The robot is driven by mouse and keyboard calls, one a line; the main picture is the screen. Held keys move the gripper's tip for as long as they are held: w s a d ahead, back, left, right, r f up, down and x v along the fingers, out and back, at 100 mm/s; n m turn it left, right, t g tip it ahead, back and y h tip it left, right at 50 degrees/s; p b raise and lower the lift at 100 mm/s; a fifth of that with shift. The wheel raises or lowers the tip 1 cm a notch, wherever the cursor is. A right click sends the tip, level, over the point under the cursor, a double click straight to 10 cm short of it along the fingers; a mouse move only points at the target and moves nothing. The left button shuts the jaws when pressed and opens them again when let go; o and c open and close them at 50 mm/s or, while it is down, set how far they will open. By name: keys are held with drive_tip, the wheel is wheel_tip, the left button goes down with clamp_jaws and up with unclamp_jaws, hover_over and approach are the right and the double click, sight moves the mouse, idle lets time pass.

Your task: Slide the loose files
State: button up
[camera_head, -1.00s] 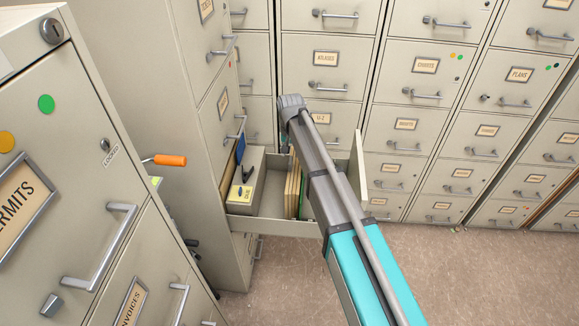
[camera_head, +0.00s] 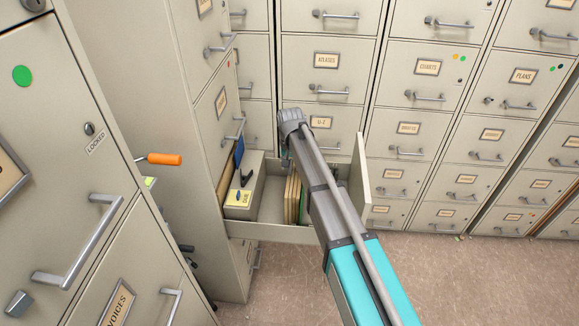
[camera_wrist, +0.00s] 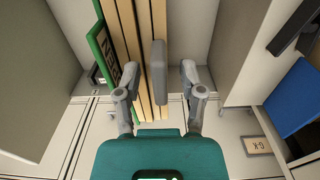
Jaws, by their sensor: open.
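Several tan files (camera_head: 292,196) stand upright in an open drawer (camera_head: 278,234), with a green file beside them. In the wrist view the tan files (camera_wrist: 128,30) and the green file (camera_wrist: 104,50), which has a partly readable label, fill the upper middle. My gripper (camera_wrist: 159,72) is open, its fingers spread at the near ends of the files. A grey upright slab (camera_wrist: 160,80) shows between the fingers, beside the tan files. I cannot tell whether a finger touches anything. In the head view my arm hides the gripper and part of the drawer.
A grey box (camera_head: 243,190) with a yellow label sits at the drawer's left, beside a blue item (camera_head: 239,152). An orange handle (camera_head: 164,159) sticks out from near the left cabinet (camera_head: 70,200). Closed cabinets line the back. Bare floor (camera_head: 420,275) lies at the lower right.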

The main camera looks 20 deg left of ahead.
clamp_jaws()
drive_tip(key=shift+w, duration=0.1)
idle(0.4)
